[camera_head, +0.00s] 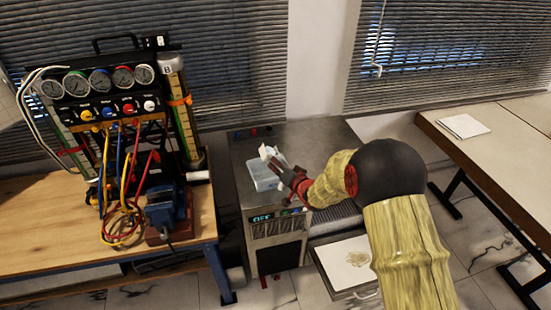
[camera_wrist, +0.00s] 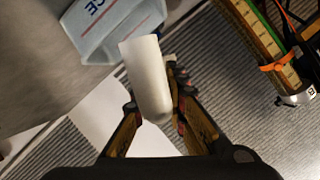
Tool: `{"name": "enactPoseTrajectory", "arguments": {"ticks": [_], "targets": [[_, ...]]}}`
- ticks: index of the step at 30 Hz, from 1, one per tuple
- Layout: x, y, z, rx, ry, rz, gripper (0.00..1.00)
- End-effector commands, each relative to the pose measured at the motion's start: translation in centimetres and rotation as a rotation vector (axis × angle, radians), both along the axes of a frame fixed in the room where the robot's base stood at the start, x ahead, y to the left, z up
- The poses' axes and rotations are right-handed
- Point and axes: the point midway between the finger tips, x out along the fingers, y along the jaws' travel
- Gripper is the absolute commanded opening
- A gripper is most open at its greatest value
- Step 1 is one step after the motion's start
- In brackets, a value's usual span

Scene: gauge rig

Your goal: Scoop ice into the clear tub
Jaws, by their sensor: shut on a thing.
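The clear tub (camera_head: 262,178) is a bluish see-through box on top of the metal machine. In the wrist view its wall (camera_wrist: 97,47) shows red-lined "ICE" lettering at the top. A white scoop (camera_wrist: 147,70) is between my gripper's fingers; a bit of the scoop (camera_head: 267,153) shows above the tub in the head view. My gripper (camera_head: 288,172) is shut on the scoop at the tub's right side. In the wrist view my gripper (camera_wrist: 158,106) covers the scoop's handle. I cannot tell whether the scoop holds ice or what the tub contains.
The metal machine (camera_head: 318,136) has a lit panel in front. A gauge rig (camera_head: 98,85) with hoses and a blue vise (camera_head: 166,208) stand on the left bench. A table is at right.

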Motion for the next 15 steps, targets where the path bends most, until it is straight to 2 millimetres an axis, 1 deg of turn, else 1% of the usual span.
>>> {"name": "enactPoseTrajectory", "arguments": {"ticks": [1, 6, 15], "targets": [[0.1, -0.4, -0.2, 0.048, 0.016, -0.003, 0.0], [0.2, -0.8, -1.4, 0.248, 0.073, -0.001, 0.0], [0.3, -1.2, -3.1, 0.631, 0.182, 0.0, 0.0]]}}
